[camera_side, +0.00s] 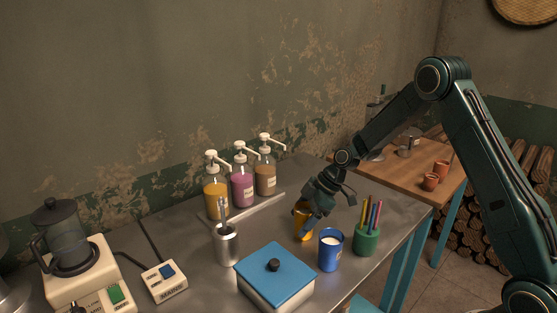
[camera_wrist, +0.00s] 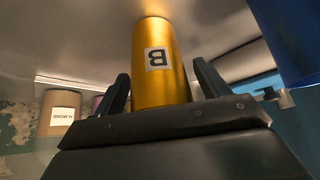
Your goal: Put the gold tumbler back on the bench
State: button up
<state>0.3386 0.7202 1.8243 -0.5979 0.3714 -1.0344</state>
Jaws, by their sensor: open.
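The gold tumbler (camera_side: 301,219) stands on the metal bench (camera_side: 196,279), partly hidden by my gripper (camera_side: 313,209) in the side view. In the wrist view the gold tumbler (camera_wrist: 160,75) shows a white label with the letter B, and its far end meets the bench surface. The fingers of my gripper (camera_wrist: 163,88) are apart, one on each side of the tumbler. I cannot tell whether either finger touches it.
A blue cup (camera_side: 331,251) with white contents and a green pencil cup (camera_side: 366,240) stand close on the right. A blue-lidded box (camera_side: 274,276) is in front. A metal utensil cup (camera_side: 227,245) and pump bottles (camera_side: 241,186) stand to the left.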

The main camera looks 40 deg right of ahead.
jog(key=v, duration=1.1)
jog(key=shift+r, duration=0.2)
jog(key=shift+s+d, duration=0.1)
jog(key=shift+s, duration=0.05)
jog(key=s+a+r+m+h, duration=0.3)
jog(key=s+a+r+m, duration=0.3)
jog(key=s+r, duration=0.65)
jog(key=s+a+m+t+h, duration=0.2)
jog(key=s+m, duration=0.3)
jog(key=s, duration=1.1)
jog(key=shift+s+r, duration=0.25)
jog(key=shift+r, duration=0.15)
